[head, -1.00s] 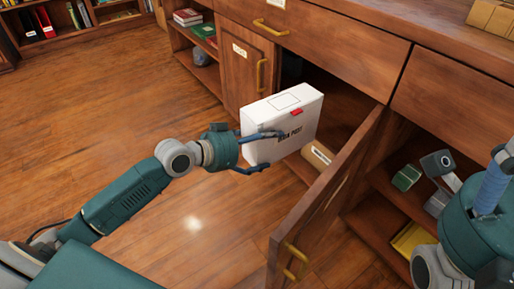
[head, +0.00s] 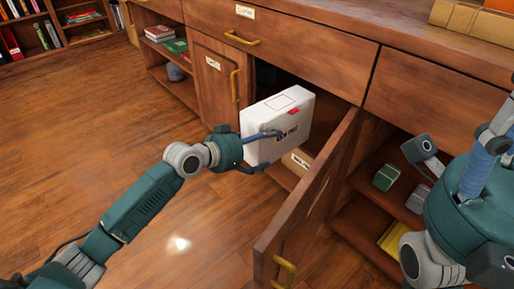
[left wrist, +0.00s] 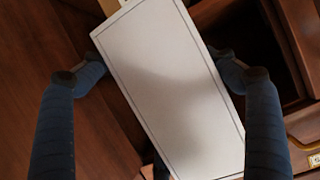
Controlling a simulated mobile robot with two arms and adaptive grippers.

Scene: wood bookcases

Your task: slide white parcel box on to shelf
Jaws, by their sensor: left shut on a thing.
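The white parcel box (head: 275,127) has a red tab and dark lettering. It is held upright, slightly tilted, in the mouth of the open cabinet compartment (head: 322,133). My left gripper (head: 265,150) is shut on the box, with fingers on its two sides. In the left wrist view the box (left wrist: 172,85) fills the middle, set at a slant between the fingers. A brown labelled parcel (head: 298,163) lies low in the compartment behind the box. My right gripper is not clearly shown; only my right arm shows at the right edge.
An open cabinet door (head: 310,205) swings out to the right of the box. A closed door (head: 214,80) is on the left, and a drawer (head: 285,50) runs above. Side shelves at right hold a yellow item (head: 394,238) and small boxes (head: 386,177). The floor at left is clear.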

